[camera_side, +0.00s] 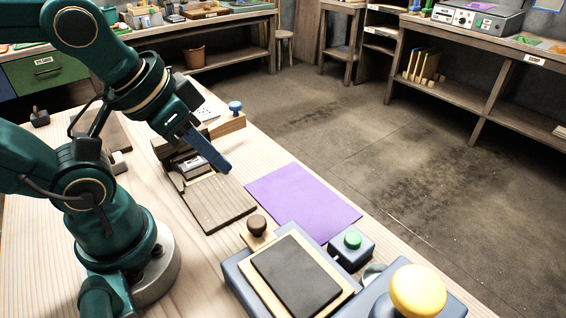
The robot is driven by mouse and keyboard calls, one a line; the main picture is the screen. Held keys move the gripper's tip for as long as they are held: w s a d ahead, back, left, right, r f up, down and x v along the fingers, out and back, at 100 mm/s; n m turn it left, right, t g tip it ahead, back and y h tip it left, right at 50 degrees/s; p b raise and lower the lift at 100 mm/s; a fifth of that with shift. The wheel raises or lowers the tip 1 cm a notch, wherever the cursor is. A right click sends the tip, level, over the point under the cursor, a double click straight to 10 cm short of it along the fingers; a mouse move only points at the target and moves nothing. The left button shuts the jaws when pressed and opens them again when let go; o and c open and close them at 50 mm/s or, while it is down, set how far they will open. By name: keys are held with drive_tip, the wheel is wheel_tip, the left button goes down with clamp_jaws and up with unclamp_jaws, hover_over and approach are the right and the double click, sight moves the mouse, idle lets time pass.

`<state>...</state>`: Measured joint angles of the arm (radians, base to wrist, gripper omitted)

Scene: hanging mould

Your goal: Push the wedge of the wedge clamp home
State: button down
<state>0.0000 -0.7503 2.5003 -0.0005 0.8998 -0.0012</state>
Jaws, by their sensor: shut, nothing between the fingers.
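My gripper (224,168) is shut and empty, its dark blue fingers pointing down and to the right. It is above the near end of a low clamp-like fixture (178,166), which has pale and dark parts and is partly hidden by the fingers. This looks like the wedge clamp; I cannot make out its wedge for certain. A grooved brown board (215,206) lies just in front of the fixture. Whether the fingers touch anything is not clear from this view.
A purple sheet (303,202) lies flat to the right. In front stand a blue-grey fixture with a dark plate (297,272), a brown knob (257,224), a green button box (352,246) and a yellow knob (418,290). A blue knob (235,106) stands behind the gripper.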

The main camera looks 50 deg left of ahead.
idle(0.4)
drive_tip(key=c, duration=0.9)
unclamp_jaws()
drive_tip(key=shift+s+f, duration=0.1)
drive_tip(key=shift+s, duration=0.05)
drive_tip(key=o, duration=0.4)
drive_tip(key=r, duration=0.2)
drive_tip(key=shift+w+r, duration=0.3)
drive_tip(key=shift+r, duration=0.1)
drive_tip(key=w+a+r+n+g, duration=0.1)
drive_tip(key=w+a+r+n, duration=0.1)
drive_tip(key=w+r, duration=0.25)
drive_tip(key=n+g, duration=0.5)
drive_tip(key=n, duration=0.2)
hover_over(235, 104)
wheel_tip(235, 104, down, 7)
drive_tip(key=shift+f, duration=0.1)
drive_tip(key=shift+a+f, duration=0.1)
drive_tip(key=shift+a, duration=0.05)
drive_tip(key=shift+f, duration=2.4)
